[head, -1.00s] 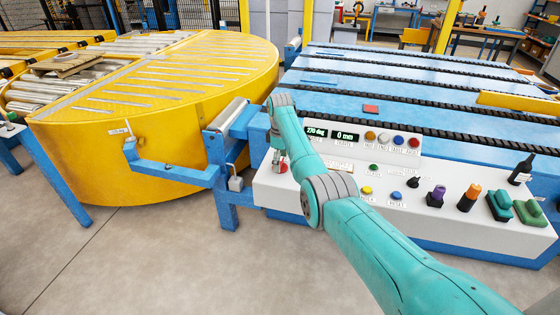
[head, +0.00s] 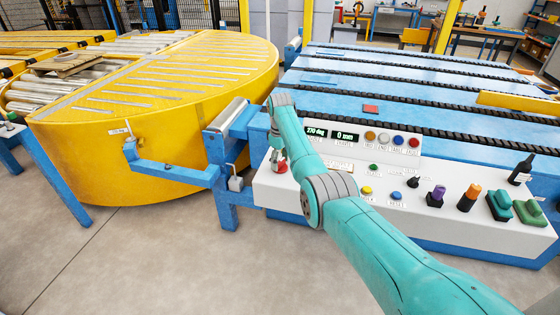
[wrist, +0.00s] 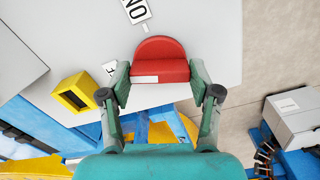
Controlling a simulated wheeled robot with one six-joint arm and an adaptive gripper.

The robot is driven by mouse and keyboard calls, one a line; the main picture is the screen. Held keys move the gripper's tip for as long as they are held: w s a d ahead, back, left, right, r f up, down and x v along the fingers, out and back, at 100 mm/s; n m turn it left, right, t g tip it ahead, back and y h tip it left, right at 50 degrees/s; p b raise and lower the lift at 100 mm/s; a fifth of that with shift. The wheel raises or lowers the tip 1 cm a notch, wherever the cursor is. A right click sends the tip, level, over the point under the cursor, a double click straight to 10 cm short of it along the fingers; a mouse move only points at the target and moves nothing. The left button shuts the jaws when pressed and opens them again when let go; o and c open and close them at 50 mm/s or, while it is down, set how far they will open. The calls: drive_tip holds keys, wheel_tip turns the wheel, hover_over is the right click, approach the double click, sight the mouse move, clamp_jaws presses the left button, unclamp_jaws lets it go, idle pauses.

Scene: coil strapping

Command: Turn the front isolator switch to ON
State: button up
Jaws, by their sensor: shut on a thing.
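The front isolator switch has a red knob (wrist: 160,61) with a white strip along its near edge. My gripper (wrist: 160,80) is shut on it, one finger pad against each side, in the wrist view. An ON label (wrist: 137,11) lies beyond the knob, upside down in this view. A second label (wrist: 109,68) shows at the knob's left, partly hidden by a finger. In the head view my gripper (head: 280,165) points down at the left end of the white panel, and the red knob (head: 281,169) is mostly hidden.
The white control panel (head: 300,195) carries several coloured buttons, levers and two displays to the right. A blue bracket (head: 175,171) and a yellow turntable (head: 150,160) are at the left. A yellow square frame (wrist: 75,92) is beside the knob.

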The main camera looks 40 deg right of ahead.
sight(280, 161)
drive_tip(key=m, duration=1.4)
idle(0.7)
drive_tip(key=o, duration=1.1)
drive_tip(key=shift+o, duration=0.2)
drive_tip(key=shift+r, duration=0.1)
wheel_tip(280, 161, up, 12)
drive_tip(key=shift+s+f, duration=0.1)
drive_tip(key=shift+f, duration=0.1)
